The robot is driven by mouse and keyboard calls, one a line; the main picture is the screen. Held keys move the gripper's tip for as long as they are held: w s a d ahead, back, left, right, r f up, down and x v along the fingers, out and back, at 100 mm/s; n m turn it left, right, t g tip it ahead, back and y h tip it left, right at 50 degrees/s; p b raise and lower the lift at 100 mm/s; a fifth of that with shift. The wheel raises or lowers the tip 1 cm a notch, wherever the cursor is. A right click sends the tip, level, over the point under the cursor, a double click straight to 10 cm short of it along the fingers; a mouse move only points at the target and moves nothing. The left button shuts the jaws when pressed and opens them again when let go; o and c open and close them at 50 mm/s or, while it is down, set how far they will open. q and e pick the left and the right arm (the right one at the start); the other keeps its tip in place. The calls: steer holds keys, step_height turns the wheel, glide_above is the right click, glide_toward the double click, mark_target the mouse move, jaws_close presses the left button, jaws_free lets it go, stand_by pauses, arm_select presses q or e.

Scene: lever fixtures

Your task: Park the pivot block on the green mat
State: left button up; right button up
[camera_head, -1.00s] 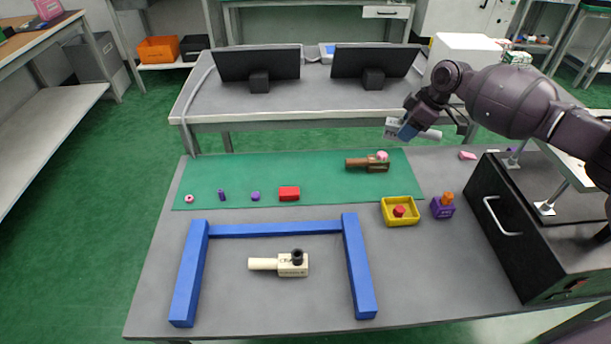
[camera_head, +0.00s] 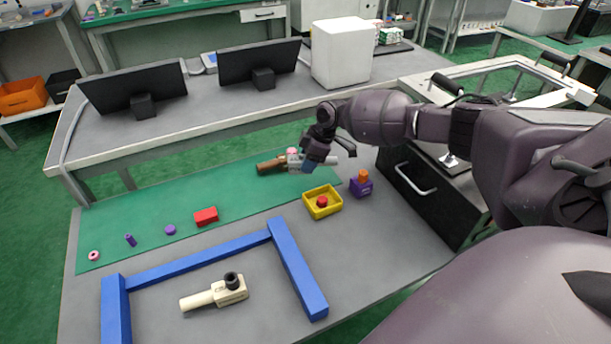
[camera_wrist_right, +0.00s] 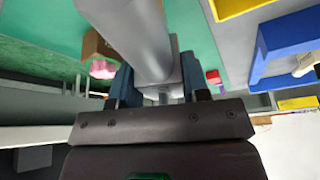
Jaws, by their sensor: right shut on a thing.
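My right gripper (camera_head: 314,163) is shut on a pale grey pivot block (camera_head: 294,163) with a round bar; the bar shows right of the fingers. In the right wrist view, the bar (camera_wrist_right: 150,35) passes between the blue fingers of the gripper (camera_wrist_right: 160,85). The held piece appears over the right end of the green mat (camera_head: 140,210); its exact height is unclear. A brown lever piece (camera_head: 268,166) with a pink knob (camera_head: 292,151) lies on the mat just left of it, partly overlapped. My left gripper is not in view.
A yellow tray (camera_head: 335,208) with a red piece and a purple block (camera_head: 361,188) stand right of the mat. A red block (camera_head: 206,216) and small parts lie on its left. A blue frame (camera_head: 298,270) surrounds a cream lever piece (camera_head: 215,293). A black drawer box (camera_head: 440,205) stands right.

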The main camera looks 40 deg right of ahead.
mark_target(307, 184)
step_height(307, 184, down, 6)
steer(key=shift+r+b, duration=0.1)
steer(key=shift+b, duration=0.55)
steer(key=shift+c, duration=0.5)
steer(key=o, duration=1.1)
